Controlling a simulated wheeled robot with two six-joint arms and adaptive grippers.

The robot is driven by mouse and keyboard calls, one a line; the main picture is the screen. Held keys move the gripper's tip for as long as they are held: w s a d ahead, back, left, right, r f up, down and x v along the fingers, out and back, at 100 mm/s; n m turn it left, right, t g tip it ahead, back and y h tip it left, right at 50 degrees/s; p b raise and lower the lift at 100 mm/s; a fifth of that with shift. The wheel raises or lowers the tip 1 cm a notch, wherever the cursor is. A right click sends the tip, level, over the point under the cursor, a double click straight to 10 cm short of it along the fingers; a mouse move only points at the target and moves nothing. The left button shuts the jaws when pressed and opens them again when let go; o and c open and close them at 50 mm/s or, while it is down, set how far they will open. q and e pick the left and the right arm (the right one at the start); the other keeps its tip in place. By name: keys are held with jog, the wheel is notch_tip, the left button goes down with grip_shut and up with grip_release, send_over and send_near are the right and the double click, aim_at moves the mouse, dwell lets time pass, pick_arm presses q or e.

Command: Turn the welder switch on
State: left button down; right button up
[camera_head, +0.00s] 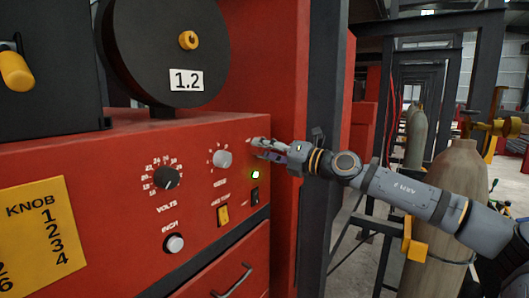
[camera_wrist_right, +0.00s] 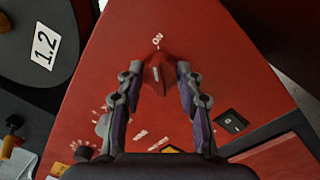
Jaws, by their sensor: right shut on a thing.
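The welder (camera_head: 125,128) is a red box with a control panel facing me. In the right wrist view its switch is a red pointed knob (camera_wrist_right: 158,74), with its tip towards the ON label (camera_wrist_right: 157,41). My right gripper (camera_head: 264,148) is at the panel's upper right corner, its two fingers shut on the sides of this knob. In the head view the fingers hide most of the knob. My left gripper is not in view.
The panel also has a volts knob (camera_head: 166,177), a grey speed knob (camera_head: 222,158), an inch button (camera_head: 174,243), a yellow switch (camera_head: 223,215) and a black rocker switch (camera_head: 255,196). A dark post (camera_head: 322,120) stands right of the welder. Gas cylinders (camera_head: 452,185) stand further right.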

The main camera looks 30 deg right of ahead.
jog(key=shift+m, duration=0.5)
jog(key=o, duration=1.2)
